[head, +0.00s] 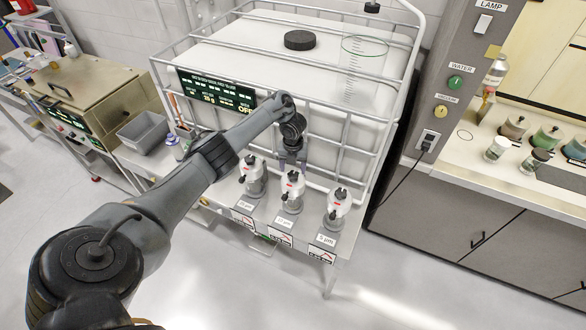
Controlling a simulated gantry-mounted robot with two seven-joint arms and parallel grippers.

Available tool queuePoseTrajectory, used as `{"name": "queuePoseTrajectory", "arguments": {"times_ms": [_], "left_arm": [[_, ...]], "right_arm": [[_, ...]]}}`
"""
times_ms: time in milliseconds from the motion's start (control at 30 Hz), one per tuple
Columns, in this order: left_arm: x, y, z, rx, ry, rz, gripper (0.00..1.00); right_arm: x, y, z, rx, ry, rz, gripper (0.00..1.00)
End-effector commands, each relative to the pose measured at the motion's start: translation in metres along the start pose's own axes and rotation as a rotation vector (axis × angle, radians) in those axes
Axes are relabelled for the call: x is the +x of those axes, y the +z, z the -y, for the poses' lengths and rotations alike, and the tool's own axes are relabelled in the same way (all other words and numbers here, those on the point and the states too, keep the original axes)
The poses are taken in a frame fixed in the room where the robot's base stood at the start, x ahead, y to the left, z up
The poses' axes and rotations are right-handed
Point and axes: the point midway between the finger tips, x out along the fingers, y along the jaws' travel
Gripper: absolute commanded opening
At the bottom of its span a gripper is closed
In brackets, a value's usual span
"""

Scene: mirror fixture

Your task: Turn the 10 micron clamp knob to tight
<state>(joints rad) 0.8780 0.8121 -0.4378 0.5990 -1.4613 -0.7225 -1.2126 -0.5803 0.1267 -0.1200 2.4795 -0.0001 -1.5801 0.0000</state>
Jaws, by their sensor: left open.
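Three white filter housings with black knobs stand in a row on a shelf at the front of the caged tank. The middle housing (291,191) has a black knob (293,175) on top; its small label seems to read 10 µm, but it is hard to make out. The left housing (252,178) and the right housing (338,209) look alike. My left gripper (292,166) points down, open, just above or behind the middle knob; I cannot tell whether it touches. Knob position, tight or loose, cannot be read. My right gripper is out of view.
The white tank (240,45) in its metal cage stands behind the housings, with a dark display panel (215,92) on its front. A grey bin (146,130) sits left. A counter with jars (547,138) stands right. Open floor lies in front.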

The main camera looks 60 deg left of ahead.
Motion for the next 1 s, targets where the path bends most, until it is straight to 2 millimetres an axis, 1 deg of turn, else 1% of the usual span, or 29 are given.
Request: {"name": "queuePoseTrajectory", "arguments": {"times_ms": [33,100,300,433,667,1000], "left_arm": [[-0.015,0.0,0.0,0.0,0.001,0.0,0.68],[-0.025,0.0,0.0,0.0,0.001,0.0,0.68],[-0.051,0.0,0.0,0.0,0.001,0.0,0.68],[-0.063,0.0,0.0,0.001,0.0,-0.001,0.68],[-0.074,0.0,0.0,0.001,-0.001,-0.001,0.68],[-0.075,0.0,0.0,0.001,0.0,-0.001,0.68]], "right_arm": [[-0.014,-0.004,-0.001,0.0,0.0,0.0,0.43],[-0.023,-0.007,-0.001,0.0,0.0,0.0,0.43],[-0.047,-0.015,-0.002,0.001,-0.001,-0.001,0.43],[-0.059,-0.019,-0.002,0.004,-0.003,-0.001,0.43],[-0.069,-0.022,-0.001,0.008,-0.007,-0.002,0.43],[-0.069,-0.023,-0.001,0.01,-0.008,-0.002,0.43]]}}
